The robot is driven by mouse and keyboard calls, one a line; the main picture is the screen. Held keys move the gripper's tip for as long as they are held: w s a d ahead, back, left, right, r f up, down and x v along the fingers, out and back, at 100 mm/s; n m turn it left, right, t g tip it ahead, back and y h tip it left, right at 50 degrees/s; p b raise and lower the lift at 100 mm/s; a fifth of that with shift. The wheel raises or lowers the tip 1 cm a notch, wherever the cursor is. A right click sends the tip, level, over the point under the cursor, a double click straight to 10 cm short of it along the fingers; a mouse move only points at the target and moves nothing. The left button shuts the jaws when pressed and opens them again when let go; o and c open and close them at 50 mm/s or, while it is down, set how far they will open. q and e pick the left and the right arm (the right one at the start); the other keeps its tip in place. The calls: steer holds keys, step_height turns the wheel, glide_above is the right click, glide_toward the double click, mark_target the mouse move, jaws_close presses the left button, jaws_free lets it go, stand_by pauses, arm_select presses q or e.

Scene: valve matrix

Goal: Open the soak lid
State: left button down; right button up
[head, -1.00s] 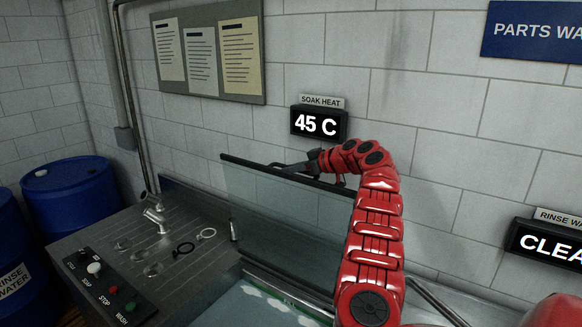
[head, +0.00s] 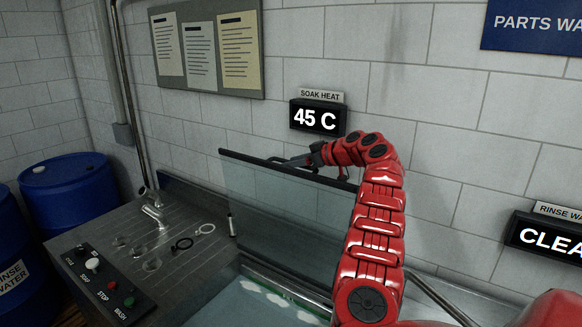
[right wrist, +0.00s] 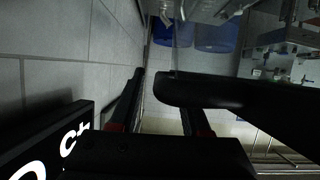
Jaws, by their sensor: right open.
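The soak lid (head: 270,205) is a clear panel with a dark top rail in the head view. It stands steeply raised above the soak tank (head: 255,305), close to the wall. My right gripper (head: 296,161) is at the rail, just below the heat display, with its fingers pointing left. It is open. In the right wrist view its fingers (right wrist: 165,112) are spread apart, and a thick dark bar (right wrist: 235,98) crosses close by. Whether they touch the rail I cannot tell. My left gripper is not in view.
The soak heat display (head: 316,118) on the wall reads 45 C, close behind my right gripper. A control box (head: 105,285) with buttons, a tap (head: 154,211) and two rings are on the steel counter at left. Blue drums (head: 70,190) stand beyond it.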

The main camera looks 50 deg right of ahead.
steer(key=b+v, duration=0.2)
steer(key=v, duration=0.2)
steer(key=b+v, duration=0.2)
steer(key=v, duration=0.2)
steer(key=shift+s+f, duration=0.1)
steer(key=shift+s, duration=0.2)
steer(key=v, duration=0.7)
steer(key=shift+s+r, duration=0.2)
steer(key=shift+r, duration=0.05)
